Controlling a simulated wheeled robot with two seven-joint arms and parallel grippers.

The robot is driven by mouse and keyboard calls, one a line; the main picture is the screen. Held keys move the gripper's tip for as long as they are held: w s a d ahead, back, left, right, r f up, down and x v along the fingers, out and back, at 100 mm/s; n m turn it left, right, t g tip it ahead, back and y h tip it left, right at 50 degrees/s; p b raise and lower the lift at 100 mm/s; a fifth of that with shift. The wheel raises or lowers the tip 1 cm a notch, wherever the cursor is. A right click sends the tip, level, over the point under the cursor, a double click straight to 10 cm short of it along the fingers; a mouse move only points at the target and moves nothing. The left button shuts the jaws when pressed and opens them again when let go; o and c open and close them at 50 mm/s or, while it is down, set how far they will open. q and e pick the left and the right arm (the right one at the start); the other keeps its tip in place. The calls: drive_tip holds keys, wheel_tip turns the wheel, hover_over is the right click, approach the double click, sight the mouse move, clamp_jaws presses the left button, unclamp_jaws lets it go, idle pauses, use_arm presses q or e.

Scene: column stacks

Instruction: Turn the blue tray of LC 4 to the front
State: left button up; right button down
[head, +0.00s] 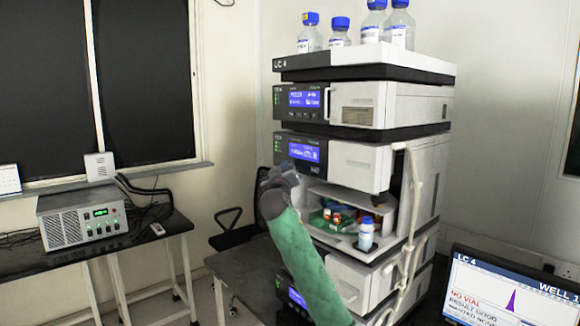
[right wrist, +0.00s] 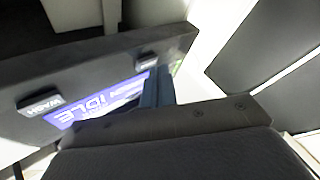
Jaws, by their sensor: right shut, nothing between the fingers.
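The LC 4 stack (head: 385,185) stands on a dark bench, with its label on the top edge. Its sampler module (head: 345,165) has a lit blue display and an open bay below. In the bay a green tray (head: 318,217) with several orange- and white-capped vials faces front; I cannot make out a blue tray. My right gripper (head: 277,178) is in front of the module's lower left panel. In the right wrist view its fingers (right wrist: 158,87) are shut and empty, close to a panel with an "IDLE" display (right wrist: 100,105) and a WASH button (right wrist: 40,103). Contact with the panel is unclear. My left gripper is not in view.
A blue-capped bottle (head: 365,233) stands at the bay's right front. Several bottles stand on top of the stack. Pale tubing (head: 408,230) hangs down its right side. A monitor (head: 510,290) at lower right reads "NO VIAL". A grey instrument (head: 82,218) sits on the left table.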

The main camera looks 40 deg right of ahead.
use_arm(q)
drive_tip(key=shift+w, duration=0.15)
use_arm(e)
drive_tip(key=shift+d, duration=0.25)
idle(0.5)
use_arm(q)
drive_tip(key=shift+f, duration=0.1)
use_arm(e)
drive_tip(key=shift+d, duration=0.15)
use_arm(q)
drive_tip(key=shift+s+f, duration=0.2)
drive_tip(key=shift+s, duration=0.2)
use_arm(e)
drive_tip(key=shift+a, duration=0.85)
use_arm(q)
drive_tip(key=shift+b, duration=0.3)
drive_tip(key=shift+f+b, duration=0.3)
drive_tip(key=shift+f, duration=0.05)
use_arm(e)
drive_tip(key=shift+s+a, duration=0.2)
drive_tip(key=shift+a, duration=2.3)
